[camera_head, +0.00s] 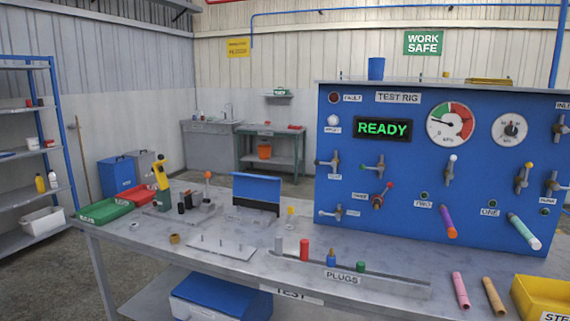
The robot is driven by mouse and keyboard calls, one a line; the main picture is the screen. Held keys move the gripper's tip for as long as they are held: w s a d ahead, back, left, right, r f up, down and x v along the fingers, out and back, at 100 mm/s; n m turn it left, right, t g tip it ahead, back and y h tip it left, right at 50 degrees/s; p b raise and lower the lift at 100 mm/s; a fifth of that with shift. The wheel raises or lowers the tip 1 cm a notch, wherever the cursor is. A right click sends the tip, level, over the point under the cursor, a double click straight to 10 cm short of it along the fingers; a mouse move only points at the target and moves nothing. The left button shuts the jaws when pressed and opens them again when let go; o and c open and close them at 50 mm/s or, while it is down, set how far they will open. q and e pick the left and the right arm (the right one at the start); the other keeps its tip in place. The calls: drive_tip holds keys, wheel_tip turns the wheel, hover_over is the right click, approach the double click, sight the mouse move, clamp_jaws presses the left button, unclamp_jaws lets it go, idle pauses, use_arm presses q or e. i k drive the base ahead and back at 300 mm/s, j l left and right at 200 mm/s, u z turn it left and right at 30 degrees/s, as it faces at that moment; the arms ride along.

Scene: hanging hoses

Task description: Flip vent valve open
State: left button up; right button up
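The blue test rig panel (400,240) stands on the right part of the table and carries several small valves. A valve with a pale lever (336,212) sits at the panel's lower left, beside a small label too blurred to read surely. Another pale-lever valve (328,162) is above it. A valve with a red knob (378,200) is to the right, beside a label that looks like "CHARGE". I cannot tell for sure which is the vent valve. Neither of my grippers shows in this view.
A green READY display (383,128) and a gauge (450,124) are on the panel. A purple hose (448,222) and a teal hose (524,231) stick out below. A plugs rack (385,284), loose hoses (460,290) and a yellow bin (543,297) lie in front.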

sight(333, 164)
drive_tip(key=i+j, duration=1)
drive_tip(key=i, duration=0.15)
